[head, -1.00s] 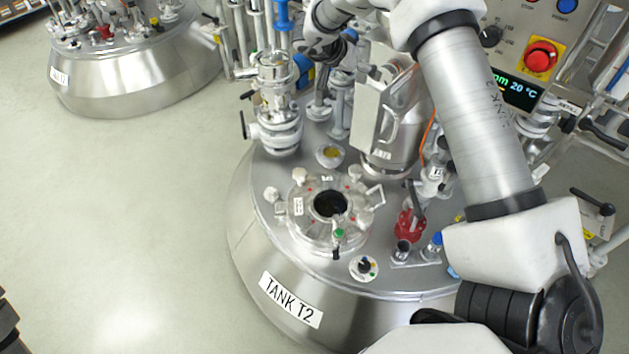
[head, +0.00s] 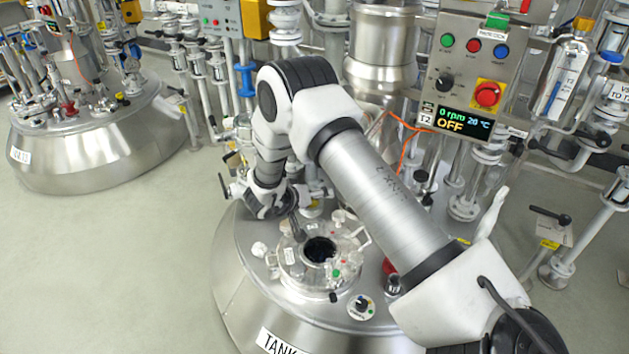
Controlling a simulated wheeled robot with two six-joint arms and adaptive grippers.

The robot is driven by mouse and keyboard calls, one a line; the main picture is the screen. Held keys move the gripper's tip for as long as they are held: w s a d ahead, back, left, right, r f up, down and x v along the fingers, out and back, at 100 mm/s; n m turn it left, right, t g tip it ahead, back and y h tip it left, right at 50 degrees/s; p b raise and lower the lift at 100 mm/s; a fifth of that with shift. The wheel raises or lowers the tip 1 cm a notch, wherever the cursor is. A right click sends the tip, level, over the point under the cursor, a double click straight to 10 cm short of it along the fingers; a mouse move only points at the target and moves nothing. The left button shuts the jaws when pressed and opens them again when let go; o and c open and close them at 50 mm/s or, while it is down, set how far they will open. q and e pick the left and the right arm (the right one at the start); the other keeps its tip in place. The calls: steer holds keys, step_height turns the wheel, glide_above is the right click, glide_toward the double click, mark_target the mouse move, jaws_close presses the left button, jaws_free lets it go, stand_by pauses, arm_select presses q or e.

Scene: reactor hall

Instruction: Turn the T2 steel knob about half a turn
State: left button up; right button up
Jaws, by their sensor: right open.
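Tank T2 (head: 235,265) stands in the lower middle, with a round open port (head: 320,250) on its lid. A small round dial knob (head: 361,305) with a pale plate sits at the lid's front. Another dark rotary knob (head: 445,82) is on the T2 control panel. I cannot tell for sure which one is the steel knob. My right arm reaches over the lid from the lower right. My right gripper (head: 297,229) is open, low over the lid, just behind and left of the port. It is apart from both knobs. My left gripper is out of view.
The control panel (head: 470,60) shows OFF, with coloured buttons and a red emergency stop (head: 487,94). Pipes and valves crowd the back and right. Another tank (head: 90,150) stands at the left. The floor (head: 110,270) at lower left is clear.

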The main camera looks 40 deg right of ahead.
steer(key=s+f+n, duration=0.1)
steer(key=s+a+f+n, duration=0.1)
steer(key=f, duration=0.1)
steer(key=s+a+f+t, duration=0.1)
steer(key=shift+a+f+n, duration=0.15)
steer(key=shift+n, duration=0.25)
